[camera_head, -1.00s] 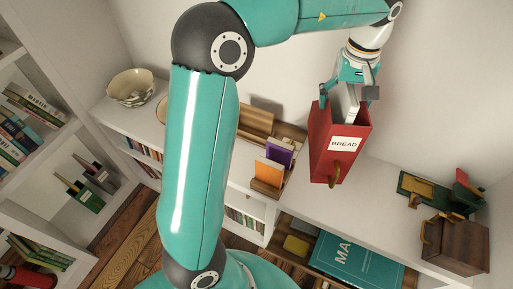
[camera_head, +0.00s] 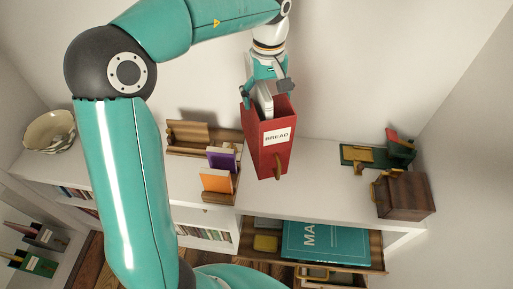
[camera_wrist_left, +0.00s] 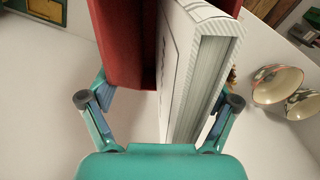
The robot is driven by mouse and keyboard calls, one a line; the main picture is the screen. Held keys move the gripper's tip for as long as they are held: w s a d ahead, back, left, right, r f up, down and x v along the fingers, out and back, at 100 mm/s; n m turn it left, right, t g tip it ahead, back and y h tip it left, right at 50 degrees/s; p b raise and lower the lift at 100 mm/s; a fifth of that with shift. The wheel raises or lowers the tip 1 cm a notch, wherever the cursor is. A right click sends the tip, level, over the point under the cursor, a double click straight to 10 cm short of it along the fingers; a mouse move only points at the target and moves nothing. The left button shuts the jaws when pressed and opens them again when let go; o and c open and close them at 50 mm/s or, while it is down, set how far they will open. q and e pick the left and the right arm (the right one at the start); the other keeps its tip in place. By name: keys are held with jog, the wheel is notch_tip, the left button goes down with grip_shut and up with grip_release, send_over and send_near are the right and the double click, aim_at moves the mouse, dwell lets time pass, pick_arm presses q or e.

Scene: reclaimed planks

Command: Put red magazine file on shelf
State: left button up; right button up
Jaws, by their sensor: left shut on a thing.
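The red magazine file (camera_head: 267,152) has a white label reading BREAD and a brass-coloured pull on its front. It stands upright at or just above the white shelf top (camera_head: 320,180); I cannot tell if its base touches. My left gripper (camera_head: 267,88) is at its open top, shut on it. A pale book (camera_head: 264,103) sticks up out of the file near the fingers. In the left wrist view the red file (camera_wrist_left: 125,40) and the book (camera_wrist_left: 195,75) lie between the two fingers (camera_wrist_left: 160,104). My right gripper is out of view.
A bowl (camera_head: 50,132) stands far left. A wooden box (camera_head: 405,195) and green holder (camera_head: 362,157) stand right. An open drawer below holds a teal book (camera_head: 335,248).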

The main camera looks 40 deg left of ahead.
pick_arm(q)
notch_tip(320, 180, down, 18)
jog(key=shift+f+b, duration=0.2)
jog(key=shift+b, duration=0.1)
dwell(0.3)
jog(key=o, duration=1.5)
jog(key=shift+f, duration=0.1)
jog(key=shift+o, duration=0.4)
jog(key=shift+s, duration=0.1)
jog(key=shift+r, duration=0.2)
